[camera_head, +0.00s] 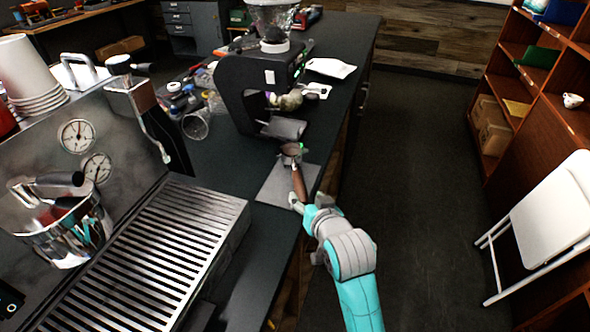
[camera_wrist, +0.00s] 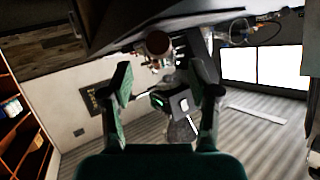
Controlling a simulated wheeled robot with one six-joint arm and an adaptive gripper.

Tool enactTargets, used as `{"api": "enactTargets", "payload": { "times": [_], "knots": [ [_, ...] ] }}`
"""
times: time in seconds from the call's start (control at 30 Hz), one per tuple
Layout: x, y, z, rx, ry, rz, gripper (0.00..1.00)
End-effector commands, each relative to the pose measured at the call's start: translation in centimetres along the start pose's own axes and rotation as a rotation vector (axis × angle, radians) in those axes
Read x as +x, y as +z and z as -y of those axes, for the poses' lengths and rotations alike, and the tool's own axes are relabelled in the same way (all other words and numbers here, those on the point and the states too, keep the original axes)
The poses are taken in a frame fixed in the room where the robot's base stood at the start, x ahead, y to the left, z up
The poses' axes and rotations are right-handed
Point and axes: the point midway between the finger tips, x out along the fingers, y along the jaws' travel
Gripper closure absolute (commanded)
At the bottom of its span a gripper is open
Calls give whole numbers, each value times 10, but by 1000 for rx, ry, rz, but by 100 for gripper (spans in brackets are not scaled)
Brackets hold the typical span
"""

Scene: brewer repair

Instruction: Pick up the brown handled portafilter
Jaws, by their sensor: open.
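The brown handled portafilter (camera_head: 299,183) lies on the dark counter, with its metal head pointing toward the grinder and its brown handle toward me. My gripper (camera_head: 303,203) is at the handle's near end, with its fingers spread. In the wrist view my gripper (camera_wrist: 165,88) is open, one finger on each side and nothing clearly between the tips. A round brown end (camera_wrist: 158,42), which looks like the handle seen end-on, shows beyond and above the fingertips in that view. Whether a finger touches the handle cannot be told.
A grey mat (camera_head: 268,191) lies under the portafilter area. The black grinder (camera_head: 240,88) stands behind it. The espresso machine's slatted drip tray (camera_head: 165,245) is at left, with a metal pitcher (camera_head: 62,232). A white folding chair (camera_head: 545,215) is at right; the floor between is clear.

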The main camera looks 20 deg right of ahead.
Motion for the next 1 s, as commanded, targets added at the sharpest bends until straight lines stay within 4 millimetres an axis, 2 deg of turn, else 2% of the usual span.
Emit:
{"api": "enactTargets", "payload": {
  "times": [0.1,0.37,0.63,0.97,1.0],
  "knots": [
    [15,0,0,0,0,1,39],
    [33,-2,-1,0,0,0,39],
    [68,-6,-2,-1,0,0,39],
    [74,-6,-1,0,0,0,39],
    [74,-6,-1,0,0,0,49]
  ]
}}
